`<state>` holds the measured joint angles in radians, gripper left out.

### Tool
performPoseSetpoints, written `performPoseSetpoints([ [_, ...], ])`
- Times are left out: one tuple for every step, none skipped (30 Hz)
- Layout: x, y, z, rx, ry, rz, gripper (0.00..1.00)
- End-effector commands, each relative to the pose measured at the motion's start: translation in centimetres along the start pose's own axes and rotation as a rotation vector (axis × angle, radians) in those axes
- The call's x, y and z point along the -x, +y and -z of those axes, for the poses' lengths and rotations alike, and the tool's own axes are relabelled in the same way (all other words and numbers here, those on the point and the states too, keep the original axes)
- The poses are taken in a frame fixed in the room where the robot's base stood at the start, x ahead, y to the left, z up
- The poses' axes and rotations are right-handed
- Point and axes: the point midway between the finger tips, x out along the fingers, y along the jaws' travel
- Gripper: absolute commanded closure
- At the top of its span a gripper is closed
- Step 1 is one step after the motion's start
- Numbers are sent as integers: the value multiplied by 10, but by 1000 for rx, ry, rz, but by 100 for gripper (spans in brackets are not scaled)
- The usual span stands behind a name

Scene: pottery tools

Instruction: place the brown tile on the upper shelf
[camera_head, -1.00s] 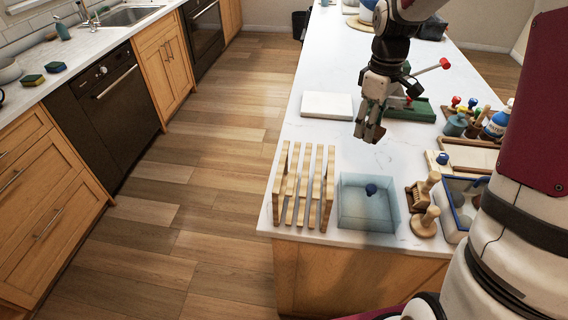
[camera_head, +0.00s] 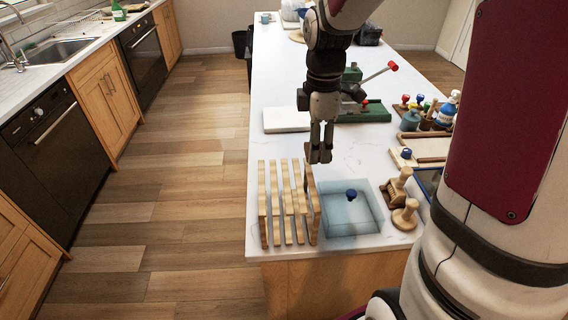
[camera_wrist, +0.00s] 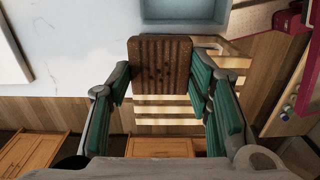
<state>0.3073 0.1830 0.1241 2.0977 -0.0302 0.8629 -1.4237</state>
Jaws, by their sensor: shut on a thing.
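The brown tile (camera_wrist: 160,65) is ribbed and roughly square. In the wrist view it sits between the green-padded fingers of my gripper (camera_wrist: 163,88), which is shut on it. In the head view my gripper (camera_head: 321,155) points down above the counter, by the back right of the slatted wooden rack. I cannot make out an upper shelf in either view.
The slatted wooden rack (camera_head: 262,215) stands at the counter's near left corner. A translucent blue box (camera_head: 345,222) stands right of it, with wooden tools (camera_head: 404,215) beyond. A white slab (camera_head: 287,119) and green tray (camera_head: 372,112) lie behind. Floor left of the counter is clear.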

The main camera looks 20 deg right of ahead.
Motion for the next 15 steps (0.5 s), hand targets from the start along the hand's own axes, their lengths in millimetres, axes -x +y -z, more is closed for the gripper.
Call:
performPoseSetpoints([
  [-1,-3,14,7,0,2,83],
  [-1,-4,21,6,0,1,83],
  [-2,-6,30,7,0,1,83],
  [-3,-7,37,7,1,0,83],
  [-3,-8,43,6,1,0,83],
  [-4,-9,50,4,1,0,83],
  [-5,-10,56,4,1,0,83],
  [-5,-10,60,3,0,0,83],
  [-6,-11,65,2,0,0,83],
  [-6,-11,68,2,0,0,83],
  [-6,-12,70,2,0,0,83],
  [-7,-12,72,0,0,-1,83],
  [-7,-12,73,0,0,0,83],
  [-9,-12,74,0,0,0,83],
  [-12,-13,74,-1,-1,1,83],
])
